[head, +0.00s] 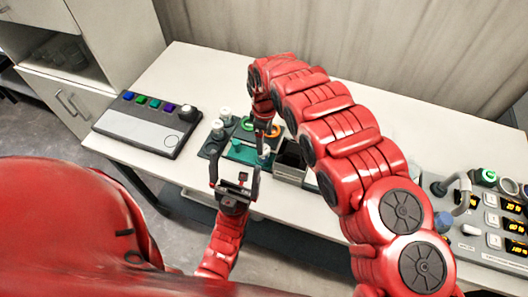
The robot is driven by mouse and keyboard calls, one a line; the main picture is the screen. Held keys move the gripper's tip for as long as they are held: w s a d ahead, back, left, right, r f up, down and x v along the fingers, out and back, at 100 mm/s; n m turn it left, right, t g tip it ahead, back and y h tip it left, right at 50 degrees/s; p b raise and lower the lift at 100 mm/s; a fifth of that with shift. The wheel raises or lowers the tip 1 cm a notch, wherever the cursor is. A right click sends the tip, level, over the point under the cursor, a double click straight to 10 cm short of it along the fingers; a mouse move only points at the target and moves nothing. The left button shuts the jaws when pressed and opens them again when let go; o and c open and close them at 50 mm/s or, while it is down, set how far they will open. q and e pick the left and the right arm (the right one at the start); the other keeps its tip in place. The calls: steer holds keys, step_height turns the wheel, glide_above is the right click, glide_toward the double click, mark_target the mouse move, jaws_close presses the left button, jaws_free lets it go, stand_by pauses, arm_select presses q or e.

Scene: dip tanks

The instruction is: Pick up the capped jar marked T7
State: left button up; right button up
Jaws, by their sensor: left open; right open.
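Several small jars with pale caps stand on a dark green rack near the table's middle. One pale-capped jar (225,113) is at its back left, another (217,129) just in front of it, and a third (264,152) at its front right. No T7 mark can be read at this size. My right gripper (262,143) reaches down over the rack (240,152), close to the front right jar; its fingers are small and partly hidden, and I see nothing held. My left gripper (234,168) is open and empty at the rack's front edge, its fingers spread wide.
A grey panel with coloured buttons (148,124) lies left of the rack. A dark open-topped box (290,162) stands right of it. A control unit with lit displays (490,220) is at the far right. The table's back strip (200,70) is clear.

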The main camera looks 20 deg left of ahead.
steer(key=shift+f, duration=0.45)
steer(key=shift+f+p, duration=0.45)
steer(key=shift+p, duration=0.25)
steer(key=f, duration=0.1)
steer(key=f+p, duration=0.1)
steer(key=f, duration=0.1)
steer(key=shift+s+a, duration=0.15)
steer(key=shift+s, duration=0.15)
steer(key=shift+f, duration=0.25)
steer(key=shift+w+f, duration=0.15)
steer(key=shift+f, duration=0.3)
steer(key=shift+c, duration=0.7)
jaws_close()
